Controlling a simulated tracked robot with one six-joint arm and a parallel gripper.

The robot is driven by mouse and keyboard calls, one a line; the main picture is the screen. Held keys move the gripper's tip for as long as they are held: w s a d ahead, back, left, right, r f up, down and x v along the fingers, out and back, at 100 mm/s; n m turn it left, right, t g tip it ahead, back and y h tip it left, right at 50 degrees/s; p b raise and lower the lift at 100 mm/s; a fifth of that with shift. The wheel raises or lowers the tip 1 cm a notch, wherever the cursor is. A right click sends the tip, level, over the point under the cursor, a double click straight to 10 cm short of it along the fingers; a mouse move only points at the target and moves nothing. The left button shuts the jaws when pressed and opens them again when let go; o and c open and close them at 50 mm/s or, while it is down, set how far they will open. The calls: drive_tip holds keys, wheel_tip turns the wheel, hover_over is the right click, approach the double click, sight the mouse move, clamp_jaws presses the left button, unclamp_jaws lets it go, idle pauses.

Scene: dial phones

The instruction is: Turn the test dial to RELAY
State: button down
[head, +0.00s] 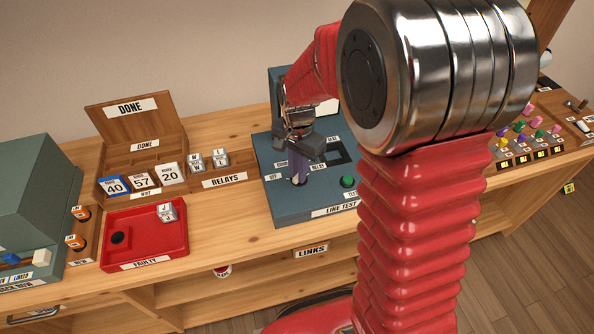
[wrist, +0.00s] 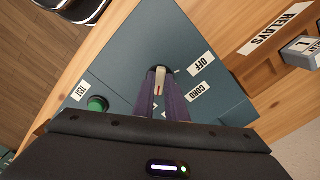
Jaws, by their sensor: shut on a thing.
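The test dial (wrist: 160,76) sits on the sloped blue-grey LINE TEST box (head: 290,208). In the wrist view its dark round edge and a pale strip with a red mark show between my fingers. The OFF label (wrist: 201,63) and CORD label (wrist: 198,92) are beside it. In the head view the RELAY label (head: 318,167) is to the right of the dial. My gripper (head: 298,179) comes down from above, its purple fingers shut on the dial. The fingers hide much of the dial, and I cannot tell which label it points at.
A green button (head: 348,182) is on the same box, right of the dial. A RELAYS tray (head: 238,180) and a wooden DONE box (head: 140,160) with number cards stand to the left. A red FAULTY tray (head: 150,240) lies in front. Coloured pegs (head: 520,130) are at far right.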

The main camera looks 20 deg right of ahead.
drive_tip(key=shift+s+a+f+m, duration=0.1)
drive_tip(key=shift+s+a+m, duration=0.05)
drive_tip(key=shift+m, duration=1.25)
drive_tip(key=c, duration=1.8)
unclamp_jaws()
wheel_tip(320, 180, up, 14)
drive_tip(key=shift+f, duration=0.1)
